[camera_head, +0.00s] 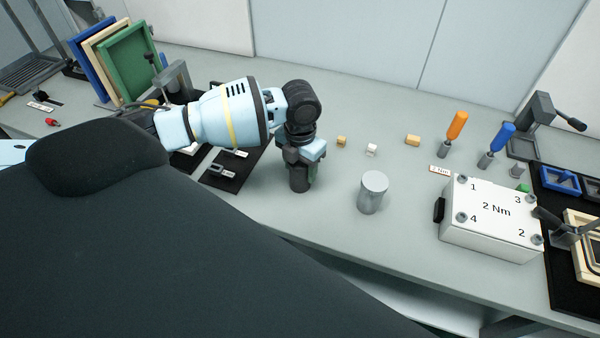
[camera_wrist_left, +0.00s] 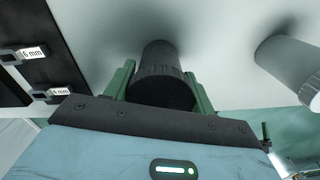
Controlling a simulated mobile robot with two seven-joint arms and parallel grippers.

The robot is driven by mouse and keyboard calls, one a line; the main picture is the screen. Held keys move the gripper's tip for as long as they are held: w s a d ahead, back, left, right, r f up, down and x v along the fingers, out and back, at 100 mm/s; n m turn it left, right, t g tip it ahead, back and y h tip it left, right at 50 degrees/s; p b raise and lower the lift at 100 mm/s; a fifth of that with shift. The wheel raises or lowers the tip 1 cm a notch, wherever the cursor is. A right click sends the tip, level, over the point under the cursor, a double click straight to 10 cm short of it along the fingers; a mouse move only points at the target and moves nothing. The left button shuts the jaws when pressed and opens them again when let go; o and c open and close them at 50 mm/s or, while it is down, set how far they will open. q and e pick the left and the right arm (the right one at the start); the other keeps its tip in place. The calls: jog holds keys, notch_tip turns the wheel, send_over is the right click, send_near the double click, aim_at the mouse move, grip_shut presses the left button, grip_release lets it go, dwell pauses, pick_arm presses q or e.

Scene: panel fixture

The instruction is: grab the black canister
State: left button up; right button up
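The black canister (camera_head: 299,185) stands upright on the bench, its upper part hidden by my left gripper (camera_head: 305,168) in the head view. In the left wrist view the dark ribbed canister (camera_wrist_left: 162,80) lies between the two green fingers of the left gripper (camera_wrist_left: 160,84), one on each side. The fingers are very close to its sides. Whether they press on it or leave a thin gap cannot be told. My right gripper does not show in either view.
A light grey canister (camera_head: 373,192) stands just right of my left gripper. A white 2 Nm box (camera_head: 490,222) is further right. Black mats with labelled pieces (camera_head: 232,170) lie left. Small yellow and white blocks (camera_head: 412,140) lie behind. Free bench lies between canister and box.

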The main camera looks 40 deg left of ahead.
pick_arm(q)
jog(key=c, duration=0.4)
jog(key=shift+r, duration=0.15)
jog(key=shift+c, duration=0.2)
jog(key=shift+r, duration=1.55)
jog(key=s+d+r, duration=0.1)
jog(key=s+d, duration=1)
jog(key=shift+s+d+r, duration=0.15)
jog(key=shift+r, duration=0.15)
